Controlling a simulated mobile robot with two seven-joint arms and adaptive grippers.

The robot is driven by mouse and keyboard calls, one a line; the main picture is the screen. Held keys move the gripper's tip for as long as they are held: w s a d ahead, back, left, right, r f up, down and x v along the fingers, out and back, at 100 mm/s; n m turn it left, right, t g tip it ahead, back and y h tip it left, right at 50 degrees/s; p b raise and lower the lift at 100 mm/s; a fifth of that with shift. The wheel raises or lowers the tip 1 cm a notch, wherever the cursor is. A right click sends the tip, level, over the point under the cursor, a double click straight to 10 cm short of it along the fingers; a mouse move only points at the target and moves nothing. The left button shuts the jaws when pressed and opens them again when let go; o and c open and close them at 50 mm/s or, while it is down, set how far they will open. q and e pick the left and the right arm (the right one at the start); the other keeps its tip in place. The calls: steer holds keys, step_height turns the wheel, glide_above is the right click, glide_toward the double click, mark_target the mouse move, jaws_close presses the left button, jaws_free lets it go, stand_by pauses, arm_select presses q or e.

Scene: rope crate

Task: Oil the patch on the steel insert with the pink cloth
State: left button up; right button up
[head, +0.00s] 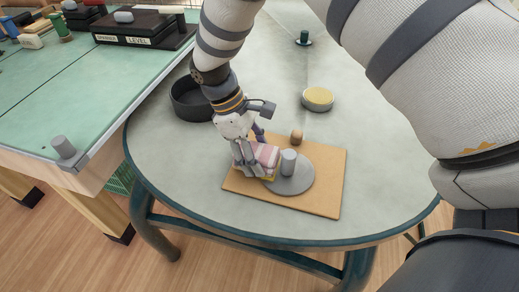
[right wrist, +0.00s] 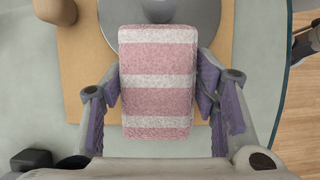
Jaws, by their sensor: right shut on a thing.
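The pink cloth (head: 266,154), a pad with white stripes, is between the fingers of my right gripper (head: 257,162), which is shut on it. The cloth also shows in the right wrist view (right wrist: 158,85), with the purple finger pads of the gripper (right wrist: 158,92) at its sides. The round grey steel insert (head: 297,183) lies on a tan board (head: 328,190), with a grey cylinder (head: 288,162) standing on it. The cloth is at the left edge of the insert; I cannot tell whether it touches it. No distinct patch can be made out. My left gripper is not in view.
A small wooden knob (head: 297,136) is at the board's back edge. A black bowl (head: 190,101) and a round tin with a yellow top (head: 318,98) stand behind. A green workbench (head: 60,90) adjoins at left. The rounded table's front is clear.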

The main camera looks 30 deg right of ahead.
steer(key=shift+s+a, duration=0.4)
steer(key=shift+a, duration=0.05)
steer(key=shift+w+d, duration=0.4)
steer(key=shift+d, duration=0.1)
steer(key=shift+r+p, duration=0.8)
steer(key=shift+r, duration=2.8)
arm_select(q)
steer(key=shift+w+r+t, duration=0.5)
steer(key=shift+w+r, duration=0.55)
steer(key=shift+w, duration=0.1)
arm_select(e)
steer(key=s+a+r+m+g+y, duration=0.1)
steer(key=s+a+m+y, duration=0.1)
steer(key=s+a+m, duration=0.4)
steer(key=shift+s+a+r+m+y, duration=0.3)
steer(key=shift+r+m+y, duration=0.1)
steer(key=shift+m, duration=0.4)
steer(key=shift+d, duration=0.1)
